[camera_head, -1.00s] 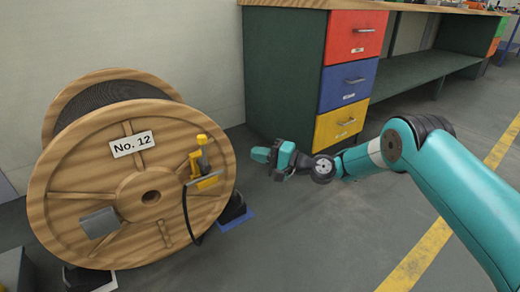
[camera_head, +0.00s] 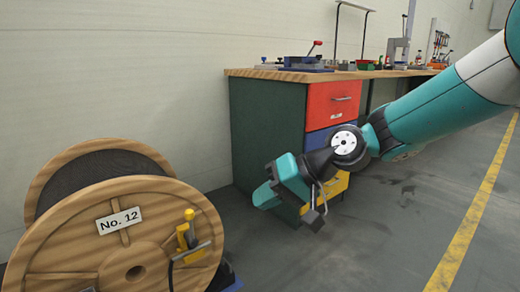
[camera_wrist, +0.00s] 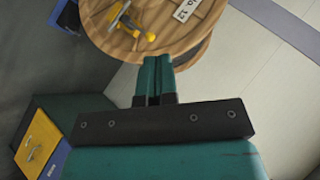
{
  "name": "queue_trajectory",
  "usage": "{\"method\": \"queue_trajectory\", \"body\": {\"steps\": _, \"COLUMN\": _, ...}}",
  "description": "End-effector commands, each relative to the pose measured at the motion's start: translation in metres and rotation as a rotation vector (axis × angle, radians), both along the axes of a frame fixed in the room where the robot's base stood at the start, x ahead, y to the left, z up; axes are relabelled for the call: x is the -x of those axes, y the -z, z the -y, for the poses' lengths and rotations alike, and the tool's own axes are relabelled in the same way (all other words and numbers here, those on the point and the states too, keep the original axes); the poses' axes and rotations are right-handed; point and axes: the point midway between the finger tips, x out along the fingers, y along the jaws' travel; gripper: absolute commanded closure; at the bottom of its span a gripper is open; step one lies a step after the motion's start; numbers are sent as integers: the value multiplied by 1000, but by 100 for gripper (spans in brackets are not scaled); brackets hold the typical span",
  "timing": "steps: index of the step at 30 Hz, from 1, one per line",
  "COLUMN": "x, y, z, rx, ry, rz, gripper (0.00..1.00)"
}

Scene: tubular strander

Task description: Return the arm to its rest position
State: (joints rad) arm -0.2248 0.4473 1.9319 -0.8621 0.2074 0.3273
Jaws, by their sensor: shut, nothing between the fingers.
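My arm reaches in from the right edge of the head view, teal with black joints, and bends down at the wrist. My gripper (camera_head: 265,196) hangs in the air in front of the workbench's drawers, pointing down and left. The wrist view shows its two teal fingers (camera_wrist: 153,78) side by side, shut with nothing between them. They point toward the wooden reel (camera_wrist: 165,40) and are apart from it in the head view.
The wooden reel (camera_head: 60,240) marked No. 12 stands at lower left, with a yellow tool (camera_head: 187,232) on its face. The workbench (camera_head: 262,128) with coloured drawers stands behind my gripper. A yellow line (camera_head: 468,235) crosses open floor at right.

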Motion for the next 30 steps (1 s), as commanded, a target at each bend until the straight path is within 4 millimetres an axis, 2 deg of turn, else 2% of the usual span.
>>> {"method": "queue_trajectory", "body": {"steps": 1, "x": 26, "y": -21, "z": 12, "rx": 64, "ry": -28, "rz": 24, "gripper": 100}}
{"method": "queue_trajectory", "body": {"steps": 6, "x": 106, "y": -44, "z": 59, "rx": 278, "ry": -119, "rz": 59, "gripper": 100}}
{"method": "queue_trajectory", "body": {"steps": 12, "x": 180, "y": -50, "z": 104, "rx": 448, "ry": -196, "rz": 59, "gripper": 100}}
{"method": "queue_trajectory", "body": {"steps": 18, "x": 241, "y": -47, "z": 144, "rx": 573, "ry": -256, "rz": 41, "gripper": 100}}
{"method": "queue_trajectory", "body": {"steps": 19, "x": 237, "y": -62, "z": 143, "rx": 570, "ry": -256, "rz": 40, "gripper": 100}}
{"method": "queue_trajectory", "body": {"steps": 26, "x": 235, "y": -117, "z": 142, "rx": 567, "ry": -253, "rz": 39, "gripper": 100}}
{"method": "queue_trajectory", "body": {"steps": 30, "x": 235, "y": -162, "z": 141, "rx": 565, "ry": -253, "rz": 39, "gripper": 100}}
